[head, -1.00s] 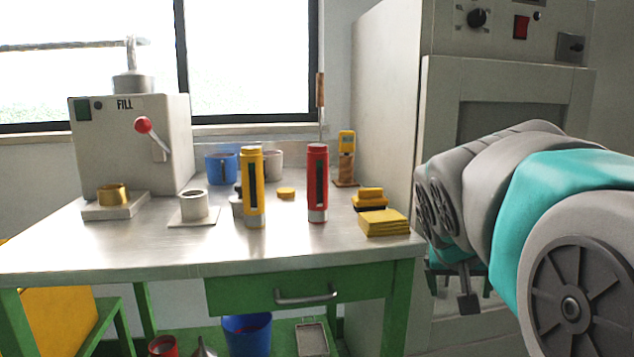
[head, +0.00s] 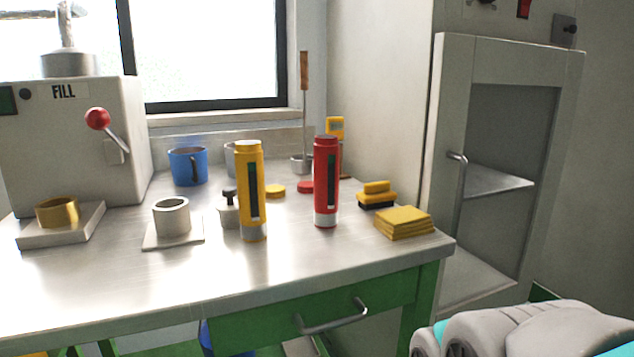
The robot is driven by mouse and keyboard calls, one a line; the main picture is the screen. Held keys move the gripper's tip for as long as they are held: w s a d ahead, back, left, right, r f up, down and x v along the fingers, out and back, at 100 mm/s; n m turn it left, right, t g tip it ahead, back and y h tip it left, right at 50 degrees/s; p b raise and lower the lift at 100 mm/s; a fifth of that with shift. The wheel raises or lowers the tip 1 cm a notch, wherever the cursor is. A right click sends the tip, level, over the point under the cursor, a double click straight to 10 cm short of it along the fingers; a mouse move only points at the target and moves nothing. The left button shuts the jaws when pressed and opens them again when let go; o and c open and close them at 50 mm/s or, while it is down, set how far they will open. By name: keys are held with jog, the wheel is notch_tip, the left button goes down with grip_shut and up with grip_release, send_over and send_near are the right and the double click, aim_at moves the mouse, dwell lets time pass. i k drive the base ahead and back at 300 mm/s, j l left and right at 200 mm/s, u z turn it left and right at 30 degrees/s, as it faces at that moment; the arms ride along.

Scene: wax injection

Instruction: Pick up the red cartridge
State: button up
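The red cartridge (head: 326,180) stands upright on the metal tabletop (head: 285,268), with a dark slot down its front and a pale band at its base. A yellow cartridge (head: 250,190) of similar shape stands upright to its left, nearer the front, with a gap between them. Part of my arm shows at the lower right corner, below and to the right of the table. My gripper is out of the picture, so its state is hidden. Nothing touches the red cartridge.
Yellow cloths (head: 403,222) and a yellow-black brush (head: 376,194) lie right of the red cartridge. A red disc (head: 306,187) and a ladle (head: 304,110) are behind it. A blue mug (head: 188,166), a grey ring (head: 172,217) and the FILL machine (head: 70,140) are left. A cabinet (head: 450,100) stands right.

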aim_at(326, 148)
jog(key=k+j+z, duration=0.3)
jog(key=k+j, duration=0.2)
jog(key=j, duration=0.2)
jog(key=k+j+z, duration=0.35)
jog(key=k+j, duration=0.2)
